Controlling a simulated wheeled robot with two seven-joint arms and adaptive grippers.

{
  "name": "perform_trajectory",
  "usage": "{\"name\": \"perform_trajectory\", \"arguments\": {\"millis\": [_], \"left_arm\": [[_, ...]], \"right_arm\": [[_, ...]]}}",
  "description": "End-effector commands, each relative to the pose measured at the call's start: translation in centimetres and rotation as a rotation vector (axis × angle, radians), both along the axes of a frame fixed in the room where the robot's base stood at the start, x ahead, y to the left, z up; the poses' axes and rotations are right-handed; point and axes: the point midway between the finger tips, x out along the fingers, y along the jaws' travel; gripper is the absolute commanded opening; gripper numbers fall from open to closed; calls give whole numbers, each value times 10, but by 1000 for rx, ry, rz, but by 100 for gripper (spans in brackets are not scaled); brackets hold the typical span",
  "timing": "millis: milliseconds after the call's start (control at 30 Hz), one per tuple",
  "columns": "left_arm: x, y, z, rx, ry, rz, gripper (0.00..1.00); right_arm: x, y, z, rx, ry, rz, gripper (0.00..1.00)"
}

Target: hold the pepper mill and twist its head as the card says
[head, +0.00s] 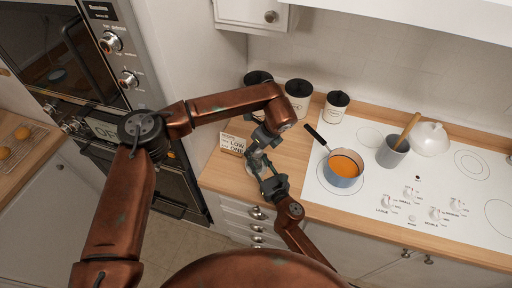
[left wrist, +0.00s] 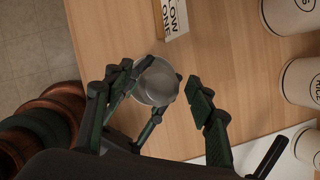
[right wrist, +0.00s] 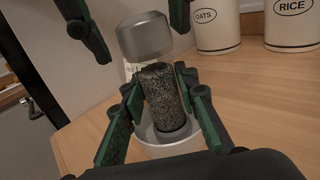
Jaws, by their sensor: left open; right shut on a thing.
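The pepper mill has a silver head (right wrist: 145,36), a see-through body full of dark peppercorns (right wrist: 160,98) and a pale base. It looks roughly upright on the wooden counter. My right gripper (right wrist: 160,100) is shut on the body, one finger on each side. My left gripper (left wrist: 165,85) is open, its fingers apart on either side of the silver head, which also shows in the left wrist view (left wrist: 155,82). In the head view the arms mostly hide the mill. The card (head: 232,144) stands beside it; "LOW" and "ONE" are readable.
Several lidded white canisters (head: 298,92) stand at the back of the counter. To the right, a pot of orange soup (head: 343,168) and a grey utensil crock (head: 392,152) stand on the white hob (head: 430,180). Wall ovens (head: 75,60) are at left.

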Motion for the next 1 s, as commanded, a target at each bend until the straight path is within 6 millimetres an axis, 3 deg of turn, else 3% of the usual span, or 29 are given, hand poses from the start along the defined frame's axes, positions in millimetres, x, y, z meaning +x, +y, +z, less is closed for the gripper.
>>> {"name": "perform_trajectory", "arguments": {"millis": [300, 900, 1000], "left_arm": [[1, 0, -2, 0, 0, 0, 50], [1, 0, -2, -1, -1, 0, 9], [1, 0, -2, 0, 0, -2, 9]], "right_arm": [[0, 0, 0, 0, 0, 0, 0], [0, 0, 0, 0, 0, 0, 0], [0, 0, 0, 0, 0, 0, 0]]}}
